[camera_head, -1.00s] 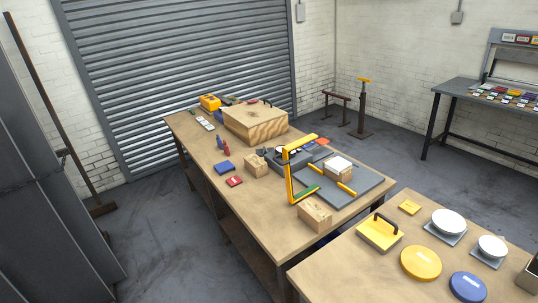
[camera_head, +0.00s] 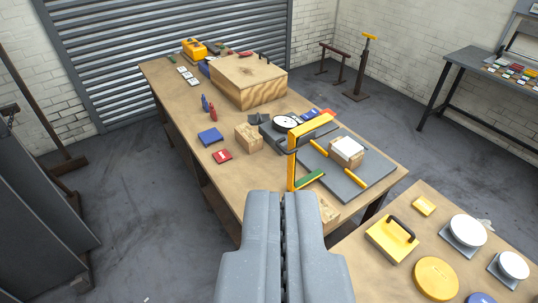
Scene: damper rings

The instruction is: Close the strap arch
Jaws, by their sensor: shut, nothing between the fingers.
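The yellow arch (camera_head: 292,168) stands at the front left of a grey plate (camera_head: 372,187) on the long wooden table. It has an upright post and a top bar reaching back to the right. Whether its far end is fastened is unclear. A wooden block with a white top (camera_head: 346,150) sits on the plate, with yellow bars beside it. My gripper (camera_head: 290,195) is at the bottom centre, shut and empty. Its tips appear just below the arch's post in the picture; contact cannot be told. It partly hides a wooden block (camera_head: 328,209) at the table's front.
A round white dial (camera_head: 287,121) stands behind the arch. A wooden block (camera_head: 248,137), blue box (camera_head: 210,137) and red box (camera_head: 222,155) lie to the left. A large wooden box (camera_head: 248,82) is farther back. A second table (camera_head: 372,262) with yellow and white discs is at right.

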